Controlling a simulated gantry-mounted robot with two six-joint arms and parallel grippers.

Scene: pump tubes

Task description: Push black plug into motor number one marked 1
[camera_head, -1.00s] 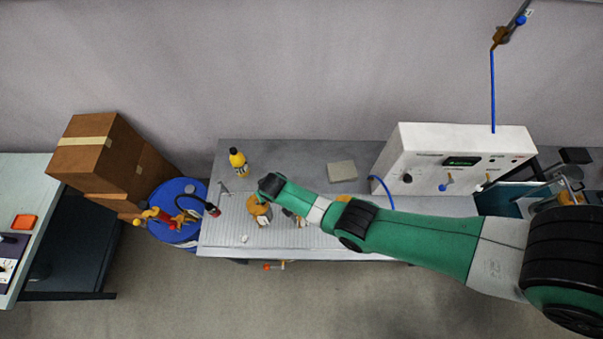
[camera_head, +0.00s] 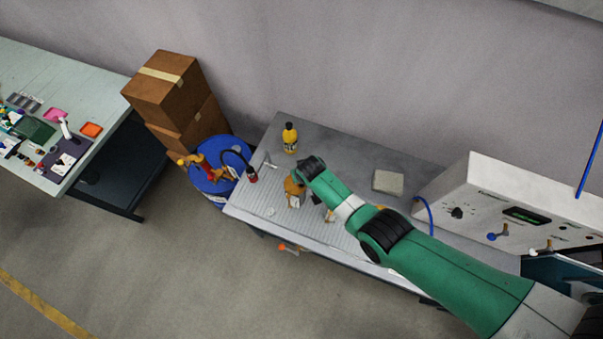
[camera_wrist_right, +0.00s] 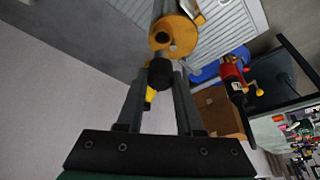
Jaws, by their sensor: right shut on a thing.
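No number is readable on the motor. My left gripper is not in view.
A yellow bottle (camera_head: 290,139) and a grey block (camera_head: 388,182) stand on the bench (camera_head: 325,140). A blue drum (camera_head: 207,183) with a red-and-yellow hand pump is at its left end. A white control box (camera_head: 510,190) is at the right. Cardboard boxes (camera_head: 165,88) stand behind the drum.

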